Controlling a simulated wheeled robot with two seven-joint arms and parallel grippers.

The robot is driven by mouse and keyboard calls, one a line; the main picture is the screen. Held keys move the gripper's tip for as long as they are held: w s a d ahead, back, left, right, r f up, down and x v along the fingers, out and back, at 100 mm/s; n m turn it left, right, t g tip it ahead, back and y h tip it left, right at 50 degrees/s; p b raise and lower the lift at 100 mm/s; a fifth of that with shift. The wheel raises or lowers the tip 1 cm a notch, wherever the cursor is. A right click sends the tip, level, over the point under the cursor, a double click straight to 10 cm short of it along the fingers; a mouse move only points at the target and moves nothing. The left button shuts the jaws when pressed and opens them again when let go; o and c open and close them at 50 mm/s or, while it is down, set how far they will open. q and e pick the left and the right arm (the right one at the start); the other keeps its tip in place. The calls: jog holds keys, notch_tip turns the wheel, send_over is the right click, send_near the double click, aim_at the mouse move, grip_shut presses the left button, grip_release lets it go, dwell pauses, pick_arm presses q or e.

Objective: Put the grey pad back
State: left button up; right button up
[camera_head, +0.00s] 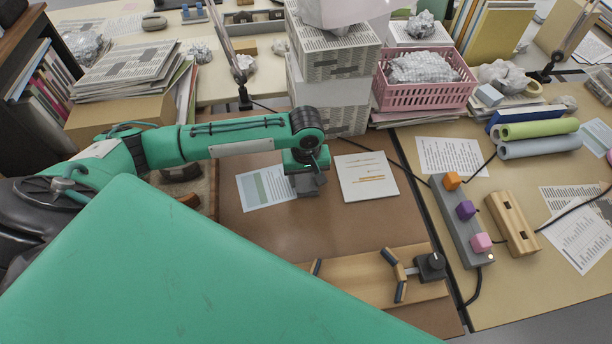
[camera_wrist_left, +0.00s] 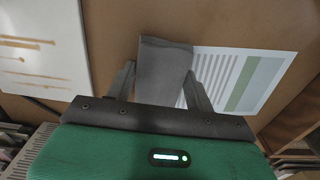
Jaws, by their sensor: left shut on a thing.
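My left gripper (camera_head: 306,178) is over the brown desk mat, between a printed sheet and a white card. In the left wrist view my left gripper (camera_wrist_left: 161,88) is shut on the grey pad (camera_wrist_left: 163,66), a flat grey block between its two fingers. The pad's lower end is hidden by the gripper body. The pad (camera_head: 309,188) shows as a small dark grey shape below the gripper in the head view, overlapping the sheet's right edge. I cannot tell whether it touches the surface. My right gripper is not in view.
The printed sheet (camera_head: 259,190) lies left of the gripper, the white card (camera_head: 366,180) right. A wooden board (camera_head: 350,276) with a dark knobbed fixture (camera_head: 430,267) lies nearer. A grey strip with coloured blocks (camera_head: 452,208) stands right. Boxes (camera_head: 335,65) rise behind. Bare mat (camera_head: 300,232) lies in front.

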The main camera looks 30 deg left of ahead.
aim_at(306, 181)
pick_arm(q)
jog(key=o, duration=0.9)
jog(key=shift+o, duration=0.2)
notch_tip(306, 181, up, 12)
jog(key=shift+r, duration=0.15)
